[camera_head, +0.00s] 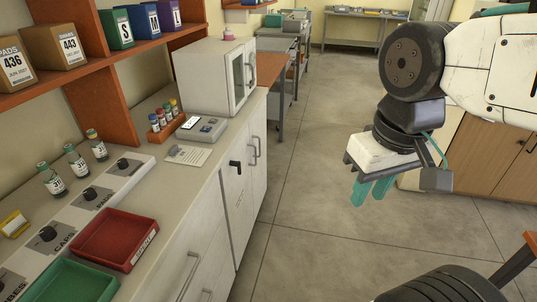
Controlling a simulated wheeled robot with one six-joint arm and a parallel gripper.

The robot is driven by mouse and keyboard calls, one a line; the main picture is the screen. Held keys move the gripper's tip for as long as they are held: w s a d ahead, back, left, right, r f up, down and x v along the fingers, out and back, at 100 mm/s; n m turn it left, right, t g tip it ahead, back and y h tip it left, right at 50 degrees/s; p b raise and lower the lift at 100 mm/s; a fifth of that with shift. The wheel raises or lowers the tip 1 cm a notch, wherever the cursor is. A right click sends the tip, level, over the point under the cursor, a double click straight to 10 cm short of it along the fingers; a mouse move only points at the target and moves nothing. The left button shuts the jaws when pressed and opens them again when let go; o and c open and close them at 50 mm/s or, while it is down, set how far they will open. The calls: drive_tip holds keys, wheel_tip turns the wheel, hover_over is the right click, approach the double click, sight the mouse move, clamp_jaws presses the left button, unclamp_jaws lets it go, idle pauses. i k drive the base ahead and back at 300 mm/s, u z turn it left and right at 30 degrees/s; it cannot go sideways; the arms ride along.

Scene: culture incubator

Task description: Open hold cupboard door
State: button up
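A white cupboard door (239,205) stands in the front of the counter at the centre left, and it looks closed. It bears a black lever-like handle (235,164) near its top and faint dark lettering too small to read. My gripper (368,200) hangs over the open floor to the right of the door, well apart from it. Its two teal fingers point down with a narrow gap between them, and nothing is held.
The counter (200,168) holds a white incubator-like box (215,76), a small device (201,128), vials, a red tray (114,239) and a green tray (75,282). Grey bar handles (256,147) stick out from neighbouring fronts. The floor (305,185) between the counter and my gripper is clear.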

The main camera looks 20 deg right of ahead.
sight(236, 190)
drive_tip(key=z, duration=0.25)
drive_tip(key=i, duration=1.35)
drive_tip(key=u, duration=0.3)
